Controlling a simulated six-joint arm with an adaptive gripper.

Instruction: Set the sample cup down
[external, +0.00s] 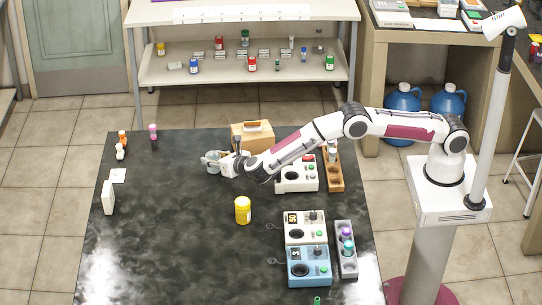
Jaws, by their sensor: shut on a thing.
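My gripper (218,163) is at the end of the arm, which reaches in from the right over the back part of the dark table (180,235). It is shut on a small pale, clear-looking cup (212,167), taken to be the sample cup. The fingers partly hide the cup. From this height and distance I cannot tell whether its bottom touches the table or hangs a little above it. The cup looks roughly upright.
A tan box (252,135) stands just behind my gripper. A yellow jar (243,210) stands in front. White (305,228) and blue (308,267) instruments, a grey rack (346,262) and a wooden rack (333,178) are right. The middle left is clear.

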